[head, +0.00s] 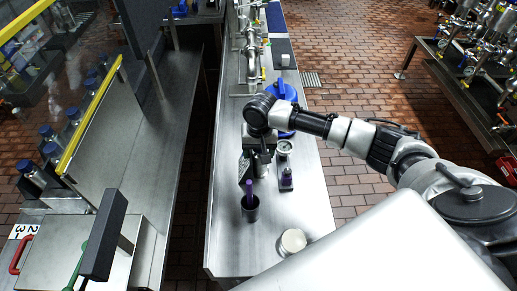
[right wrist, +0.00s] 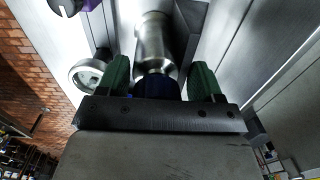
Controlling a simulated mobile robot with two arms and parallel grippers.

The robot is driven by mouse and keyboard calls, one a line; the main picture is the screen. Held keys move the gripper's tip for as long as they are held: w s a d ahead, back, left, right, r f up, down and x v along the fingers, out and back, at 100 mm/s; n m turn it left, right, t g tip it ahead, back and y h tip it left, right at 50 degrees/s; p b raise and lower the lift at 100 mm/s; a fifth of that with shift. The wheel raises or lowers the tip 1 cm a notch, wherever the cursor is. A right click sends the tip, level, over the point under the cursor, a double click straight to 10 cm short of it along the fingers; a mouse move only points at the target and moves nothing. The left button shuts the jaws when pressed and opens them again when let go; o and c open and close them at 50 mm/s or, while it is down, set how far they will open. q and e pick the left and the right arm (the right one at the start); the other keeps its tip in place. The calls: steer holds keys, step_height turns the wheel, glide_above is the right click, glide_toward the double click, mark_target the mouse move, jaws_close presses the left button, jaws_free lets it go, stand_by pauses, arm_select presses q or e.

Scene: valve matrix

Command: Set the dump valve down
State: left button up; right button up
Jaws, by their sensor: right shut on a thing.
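The dump valve (right wrist: 153,45) has a bright steel body and a dark blue end. In the right wrist view, my right gripper (right wrist: 160,77) is shut on the blue end between its two green fingers. In the head view, my right gripper (head: 258,158) is over the steel bench (head: 228,240), and the held valve is mostly hidden under the wrist. The frames do not clearly show whether the valve touches the bench.
A dark cup (head: 250,212) with a purple-handled item stands just in front. A round gauge (head: 284,148) and a purple-topped part (head: 287,177) are close on the right. A round pale lid (head: 292,241) lies nearer. Steel piping (head: 252,50) stands behind.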

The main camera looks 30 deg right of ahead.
steer(key=o, duration=1.6)
steer(key=shift+c, duration=0.2)
